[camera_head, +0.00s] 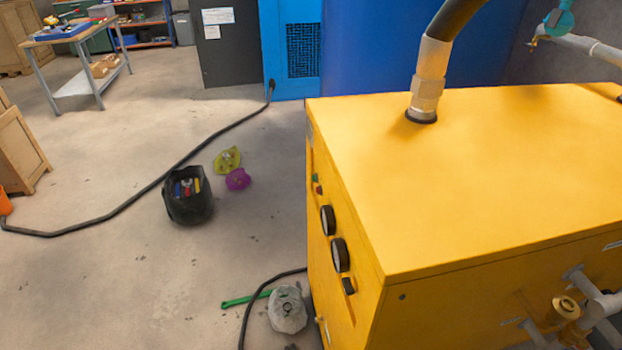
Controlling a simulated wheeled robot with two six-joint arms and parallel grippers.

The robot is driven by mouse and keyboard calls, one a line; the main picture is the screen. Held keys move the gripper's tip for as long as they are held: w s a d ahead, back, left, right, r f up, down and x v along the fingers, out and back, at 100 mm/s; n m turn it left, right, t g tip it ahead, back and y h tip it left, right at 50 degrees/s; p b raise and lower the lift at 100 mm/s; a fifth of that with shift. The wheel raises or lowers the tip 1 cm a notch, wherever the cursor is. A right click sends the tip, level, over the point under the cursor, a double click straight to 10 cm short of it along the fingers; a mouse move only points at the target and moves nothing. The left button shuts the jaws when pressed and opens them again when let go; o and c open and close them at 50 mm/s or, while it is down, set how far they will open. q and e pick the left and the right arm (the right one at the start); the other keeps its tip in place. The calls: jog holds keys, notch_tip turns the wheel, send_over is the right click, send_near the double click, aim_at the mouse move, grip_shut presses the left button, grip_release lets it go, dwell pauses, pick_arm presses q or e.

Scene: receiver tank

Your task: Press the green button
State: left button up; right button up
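A small green button (314,177) sits on the left side panel of the yellow machine (470,170). It is seen at a steep angle and looks tiny. A red button (319,189) is just below it. Two round black-rimmed gauges, an upper one (328,220) and a lower one (340,255), are lower down on the same panel. A dark switch-like part (348,286) is under them. Neither of my grippers is in view.
A black bucket (188,205) of tools, a yellow-green piece (227,160) and a purple piece (238,179) lie on the floor. A green-handled tool (245,299), a grey lump (287,309) and a black cable (130,203) are also there.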

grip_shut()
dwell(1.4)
